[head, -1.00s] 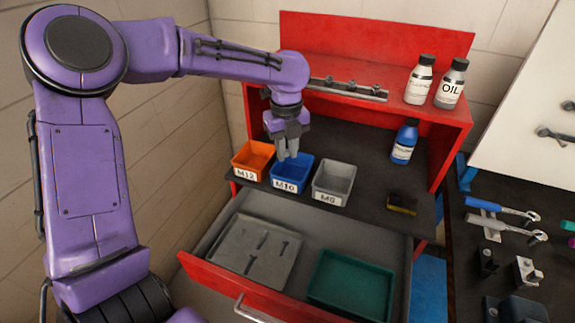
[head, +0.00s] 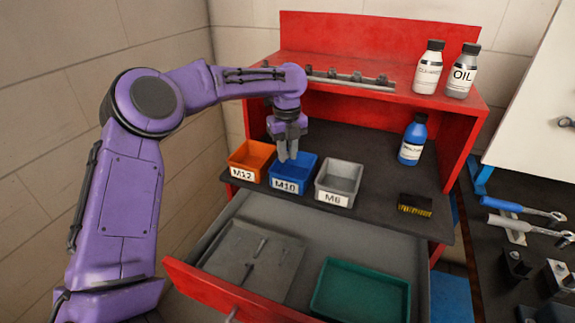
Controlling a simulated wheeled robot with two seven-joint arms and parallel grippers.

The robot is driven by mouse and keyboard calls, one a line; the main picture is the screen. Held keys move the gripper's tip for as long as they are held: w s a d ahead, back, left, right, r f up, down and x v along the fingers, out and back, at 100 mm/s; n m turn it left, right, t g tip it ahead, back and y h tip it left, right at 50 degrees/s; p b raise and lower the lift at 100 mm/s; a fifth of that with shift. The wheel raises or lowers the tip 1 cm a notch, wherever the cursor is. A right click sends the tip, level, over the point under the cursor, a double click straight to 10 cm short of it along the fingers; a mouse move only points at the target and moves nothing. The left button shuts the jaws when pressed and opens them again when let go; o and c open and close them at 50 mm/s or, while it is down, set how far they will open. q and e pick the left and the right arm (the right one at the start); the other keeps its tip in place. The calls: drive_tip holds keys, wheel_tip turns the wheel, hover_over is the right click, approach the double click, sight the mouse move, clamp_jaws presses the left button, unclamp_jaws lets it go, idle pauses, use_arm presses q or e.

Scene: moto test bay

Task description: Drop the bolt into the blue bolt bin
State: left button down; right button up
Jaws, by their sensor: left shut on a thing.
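The blue bolt bin (head: 291,180), labelled M10, stands on the dark bench shelf between an orange bin and a grey bin. My left gripper (head: 288,155) points down over the back part of the blue bin, with its fingertips at about rim height. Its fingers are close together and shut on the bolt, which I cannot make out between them. The inside of the blue bin is partly hidden by the fingers. My right gripper is not in view.
The orange M12 bin (head: 233,164) and grey bin (head: 334,196) stand close on either side. Below, the open red drawer (head: 225,296) holds a grey tray (head: 222,262) with bolts and a green tray (head: 361,290). A blue bottle (head: 412,140) and a black-and-yellow item (head: 415,205) stand to the right.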

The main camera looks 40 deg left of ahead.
use_arm(q)
drive_tip(key=shift+f+b, duration=0.35)
drive_tip(key=shift+f, duration=0.55)
drive_tip(key=shift+w+r+p, duration=0.2)
drive_tip(key=shift+p, duration=0.1)
drive_tip(key=shift+s, duration=0.1)
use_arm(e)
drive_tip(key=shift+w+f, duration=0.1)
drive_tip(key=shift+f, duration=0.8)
use_arm(q)
drive_tip(key=shift+s, duration=0.1)
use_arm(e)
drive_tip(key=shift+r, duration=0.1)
use_arm(q)
drive_tip(key=shift+f, duration=0.25)
drive_tip(key=c, duration=1)
unclamp_jaws()
